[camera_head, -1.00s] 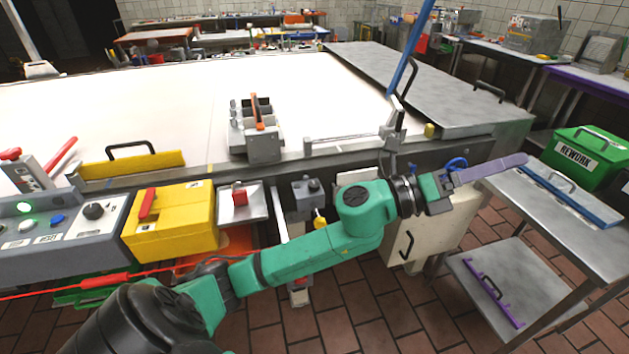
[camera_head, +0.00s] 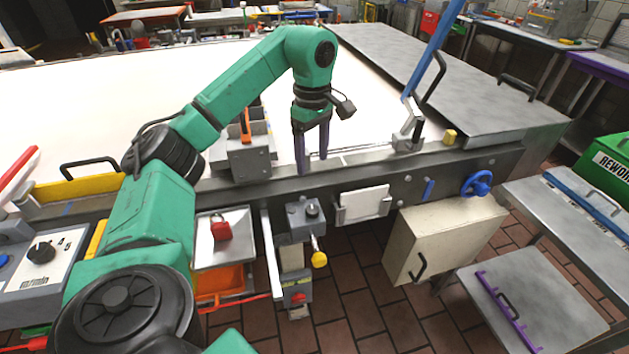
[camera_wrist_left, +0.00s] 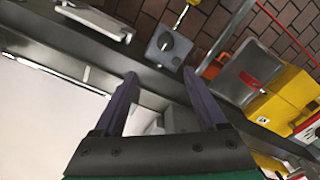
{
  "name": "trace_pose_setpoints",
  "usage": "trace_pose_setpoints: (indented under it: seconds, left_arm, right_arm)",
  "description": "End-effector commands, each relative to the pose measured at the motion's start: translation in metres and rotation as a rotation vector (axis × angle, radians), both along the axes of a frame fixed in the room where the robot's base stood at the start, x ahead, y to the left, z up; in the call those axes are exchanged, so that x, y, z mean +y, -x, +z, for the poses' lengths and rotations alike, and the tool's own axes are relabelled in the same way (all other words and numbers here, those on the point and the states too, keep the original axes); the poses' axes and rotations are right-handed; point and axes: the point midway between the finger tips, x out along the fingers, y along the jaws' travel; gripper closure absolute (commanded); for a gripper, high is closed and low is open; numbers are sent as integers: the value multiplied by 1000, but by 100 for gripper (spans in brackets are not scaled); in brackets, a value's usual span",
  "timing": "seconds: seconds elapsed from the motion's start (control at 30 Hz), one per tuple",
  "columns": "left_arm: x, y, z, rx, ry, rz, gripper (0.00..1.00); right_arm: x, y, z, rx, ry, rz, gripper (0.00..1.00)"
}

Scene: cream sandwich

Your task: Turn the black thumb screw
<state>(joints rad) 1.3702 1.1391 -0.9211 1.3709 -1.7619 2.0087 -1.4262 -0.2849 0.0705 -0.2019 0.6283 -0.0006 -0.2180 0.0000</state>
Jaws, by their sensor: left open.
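A small dark knob (camera_head: 312,210), which looks like the black thumb screw, sits on top of a grey block (camera_head: 294,222) at the front of the long table. The grey block also shows in the wrist view (camera_wrist_left: 168,48), with the knob (camera_wrist_left: 166,43) small on it. My left gripper (camera_head: 312,165) points down with its purple fingers apart and empty. It is over the table's front rail, above and behind the knob, not touching it. In the wrist view the open fingers (camera_wrist_left: 160,74) point toward the block. My right gripper is not in view.
A yellow-tipped lever (camera_head: 319,258) sticks out from the block. A metal tray (camera_head: 235,250) with a red padlock (camera_head: 221,229) is left of it. A grey fixture (camera_head: 248,160) stands left of my fingers. A white plate (camera_head: 364,204) and blue handwheel (camera_head: 477,183) are on the right.

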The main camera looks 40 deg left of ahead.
Motion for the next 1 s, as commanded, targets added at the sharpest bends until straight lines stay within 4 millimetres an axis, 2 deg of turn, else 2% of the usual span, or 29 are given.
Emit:
trace_pose_setpoints:
  seconds: [0.1, 0.17, 0.33, 0.4, 0.5, 0.6, 0.73, 1.0]
  left_arm:
    - [0, 1, -12, 3, 0, -1, 26]
    - [0, 1, -25, 3, 0, -2, 26]
    - [-2, 2, -73, 4, 2, -2, 26]
    - [-1, 3, -87, 6, 1, -1, 26]
    - [-1, 4, -108, 6, -1, -1, 26]
    - [-2, 4, -127, 4, 1, -1, 26]
    - [-2, 3, -142, 1, 1, -1, 26]
    - [-3, 3, -144, -1, 1, -1, 26]
  right_arm:
    - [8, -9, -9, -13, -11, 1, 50]
    - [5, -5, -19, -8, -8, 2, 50]
    - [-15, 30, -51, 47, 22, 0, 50]
    - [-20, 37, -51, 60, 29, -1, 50]
    - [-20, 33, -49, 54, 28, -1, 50]
    - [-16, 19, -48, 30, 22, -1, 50]
    - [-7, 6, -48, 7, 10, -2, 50]
    - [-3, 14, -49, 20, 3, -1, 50]
